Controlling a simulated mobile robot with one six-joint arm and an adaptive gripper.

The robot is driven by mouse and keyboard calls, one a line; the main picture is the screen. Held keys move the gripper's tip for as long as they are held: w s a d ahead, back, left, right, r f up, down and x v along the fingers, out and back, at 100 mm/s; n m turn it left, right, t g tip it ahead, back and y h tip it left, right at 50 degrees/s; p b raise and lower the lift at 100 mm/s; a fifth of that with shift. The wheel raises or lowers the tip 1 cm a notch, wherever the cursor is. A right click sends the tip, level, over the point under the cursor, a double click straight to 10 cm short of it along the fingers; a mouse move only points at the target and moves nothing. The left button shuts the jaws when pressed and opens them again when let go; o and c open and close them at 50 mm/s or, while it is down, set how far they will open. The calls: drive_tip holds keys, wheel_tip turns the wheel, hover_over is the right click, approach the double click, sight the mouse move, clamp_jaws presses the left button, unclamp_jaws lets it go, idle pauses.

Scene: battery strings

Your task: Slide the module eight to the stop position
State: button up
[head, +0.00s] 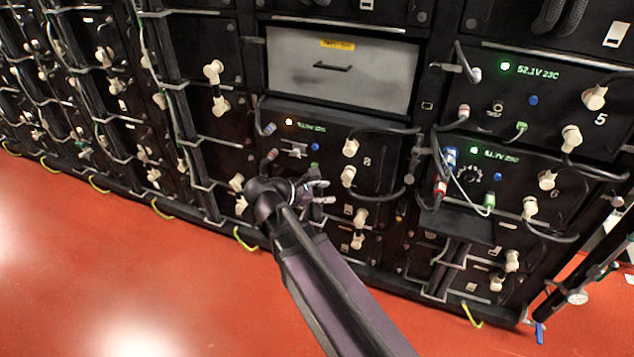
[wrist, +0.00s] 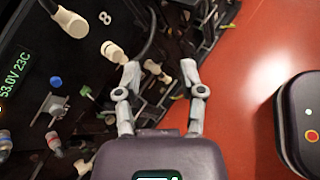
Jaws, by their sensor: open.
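Module eight (head: 333,160) is a black-faced unit in the rack below a grey drawer, with an "8" at its right. A strip of its dark top shows; I cannot tell how far out it sits. Its face fills the left of the wrist view (wrist: 75,70), with a green "53.0V 23C" display, beige plugs (wrist: 114,52), a metal T-shaped part (wrist: 52,103), a blue button and a green plug. My gripper (head: 320,191) is open and empty in front of the module's lower part. In the wrist view its two fingers (wrist: 161,70) stand apart, beside the face.
Modules five (head: 550,105) and six (head: 515,185) are at the right, with cables hanging in front. The grey drawer (head: 343,75) is above module eight. More racks with beige plugs line the left. The red floor (head: 110,255) is clear in front.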

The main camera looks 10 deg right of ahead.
drive_tip(key=s+r+m+g+y+p, duration=0.1)
drive_tip(key=s+r+m+y+p, duration=0.2)
drive_tip(key=p, duration=1.1)
drive_tip(key=s+r+m+g+y+p, duration=0.2)
drive_tip(key=s+r+m+y+p, duration=0.2)
drive_tip(key=r+m+y+p, duration=0.5)
drive_tip(key=shift+s+d+r+m+g+y+p, duration=0.25)
drive_tip(key=shift+d+r+m+y+p, duration=0.2)
drive_tip(key=shift+r+m+p, duration=2.45)
drive_tip(key=shift+a+r+n, duration=0.15)
drive_tip(key=shift+r+n, duration=0.35)
drive_tip(key=shift+r, duration=0.15)
